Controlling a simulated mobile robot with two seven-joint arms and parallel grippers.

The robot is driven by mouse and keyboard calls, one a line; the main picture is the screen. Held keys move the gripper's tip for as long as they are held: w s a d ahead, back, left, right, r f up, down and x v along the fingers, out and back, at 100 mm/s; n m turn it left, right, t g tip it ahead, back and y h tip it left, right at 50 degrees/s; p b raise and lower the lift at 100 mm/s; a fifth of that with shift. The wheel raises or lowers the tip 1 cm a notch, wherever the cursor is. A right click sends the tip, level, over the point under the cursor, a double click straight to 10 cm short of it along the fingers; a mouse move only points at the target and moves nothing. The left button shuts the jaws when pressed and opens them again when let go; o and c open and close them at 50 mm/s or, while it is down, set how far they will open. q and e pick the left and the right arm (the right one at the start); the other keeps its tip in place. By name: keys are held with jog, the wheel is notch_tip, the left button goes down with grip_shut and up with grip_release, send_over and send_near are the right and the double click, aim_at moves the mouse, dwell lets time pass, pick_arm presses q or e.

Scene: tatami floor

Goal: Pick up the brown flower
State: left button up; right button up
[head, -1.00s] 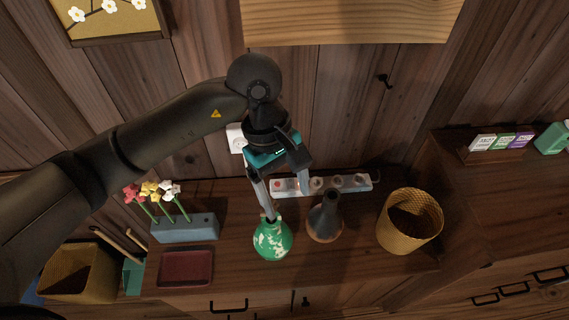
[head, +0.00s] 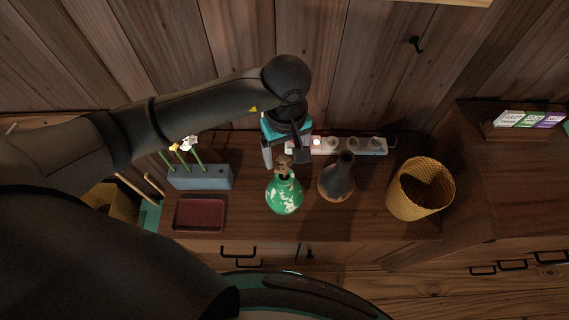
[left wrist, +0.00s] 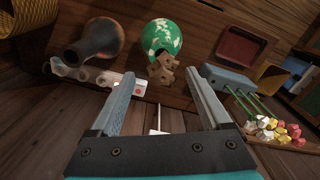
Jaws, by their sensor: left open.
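The brown flower (head: 284,163) stands in the neck of a green vase with white patches (head: 285,196) on the wooden cabinet top. In the left wrist view the flower (left wrist: 163,70) lies just past the fingertips, roughly midway between them, with the vase (left wrist: 162,36) behind it. My left gripper (head: 285,157) is open and empty, close above the vase; its fingers (left wrist: 160,82) show apart in the left wrist view. Contact between the fingers and the flower cannot be made out. My right gripper is not in view.
A dark vase (head: 337,180) stands close right of the green one, with a power strip (head: 350,146) behind. A wicker basket (head: 420,190) is farther right. A blue-grey planter (head: 201,178) with flowers and a red tray (head: 200,213) are at left.

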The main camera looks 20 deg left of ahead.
aim_at(283, 170)
pick_arm(q)
jog(key=shift+s+a+f, duration=0.1)
jog(key=shift+s+f, duration=0.05)
jog(key=shift+f, duration=2.15)
grip_shut()
